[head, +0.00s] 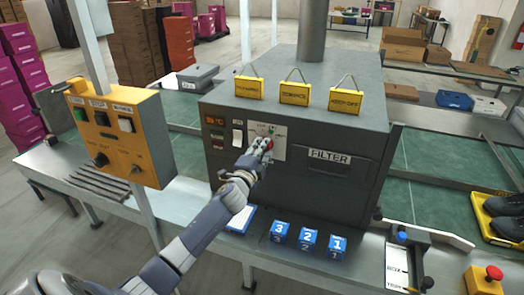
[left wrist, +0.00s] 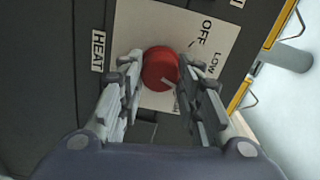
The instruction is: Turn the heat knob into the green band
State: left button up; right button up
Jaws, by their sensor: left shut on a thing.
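The heat knob is a round red knob (left wrist: 160,68) on a white dial plate (left wrist: 205,22) on the front of the dark grey oven (head: 350,195). In the left wrist view the plate reads OFF and LOW, and a HEAT label (left wrist: 97,51) is beside it. My left gripper (head: 266,146) reaches the plate from the front. In the left wrist view its fingers (left wrist: 157,88) are on both sides of the knob, shut on it. I cannot make out the green band or where the knob's pointer stands; the fingers hide part of the plate.
Yellow hanging signs (head: 294,93) are above the plate. Blue numbered blocks (head: 308,241) stand on the ledge below. A yellow control box (head: 118,133) stands left of the oven. A red stop button (head: 493,273) is at the front right. The green conveyor (head: 440,150) runs behind.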

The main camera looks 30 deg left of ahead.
pick_arm(q)
jog(key=o, duration=1.1)
jog(key=shift+s, duration=0.1)
jog(key=v, duration=1.1)
jog(key=shift+s, duration=0.4)
jog(key=shift+f, duration=0.15)
